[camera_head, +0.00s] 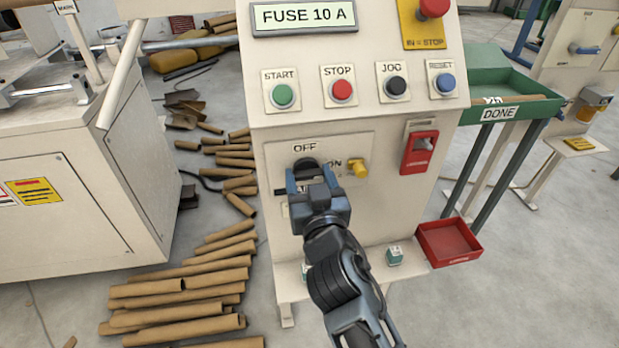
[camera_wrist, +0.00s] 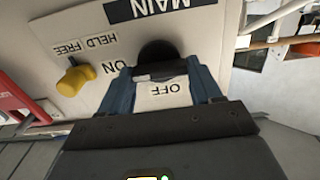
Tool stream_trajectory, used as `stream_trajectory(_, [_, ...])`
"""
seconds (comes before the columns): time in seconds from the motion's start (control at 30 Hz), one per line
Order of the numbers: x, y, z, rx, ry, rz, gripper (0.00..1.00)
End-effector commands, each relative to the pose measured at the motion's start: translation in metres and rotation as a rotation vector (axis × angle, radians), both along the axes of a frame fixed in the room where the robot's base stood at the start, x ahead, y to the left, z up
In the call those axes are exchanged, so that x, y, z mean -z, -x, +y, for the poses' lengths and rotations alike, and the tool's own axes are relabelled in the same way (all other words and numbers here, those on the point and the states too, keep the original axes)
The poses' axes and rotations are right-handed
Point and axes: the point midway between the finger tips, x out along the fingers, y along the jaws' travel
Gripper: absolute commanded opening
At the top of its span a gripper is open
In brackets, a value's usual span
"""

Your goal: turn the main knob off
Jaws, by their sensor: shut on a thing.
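The main knob (camera_head: 306,164) is black and round, on the cream front panel below the OFF label and left of the ON label. My gripper (camera_head: 311,174) is shut on it, one blue finger on each side, and hides much of it in the head view. In the wrist view, which is upside down, the knob (camera_wrist: 158,53) shows between the fingertips (camera_wrist: 159,72). A grey bar lies across it beside the OFF label (camera_wrist: 166,88). I cannot tell for sure which way the knob points.
A yellow knob (camera_head: 357,168) sits just right of my gripper, with a red lockout piece (camera_head: 419,152) beyond. START, STOP, JOG and RESET buttons are above. Cardboard tubes (camera_head: 190,290) lie on the floor at left. A red tray (camera_head: 447,242) is at right.

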Motion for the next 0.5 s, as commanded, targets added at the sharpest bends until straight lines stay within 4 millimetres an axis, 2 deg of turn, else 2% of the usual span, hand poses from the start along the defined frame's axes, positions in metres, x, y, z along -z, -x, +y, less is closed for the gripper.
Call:
stream_trajectory(0.03, [0.0000, 0.0001, 0.0000, 0.000, 0.000, 0.000, 0.50])
stream_trajectory(0.2, [0.0001, 0.0001, 0.0001, 0.000, 0.000, 0.000, 0.34])
stream_trajectory(0.5, [0.0001, 0.0002, 0.0001, 0.000, 0.034, -0.010, 0.33])
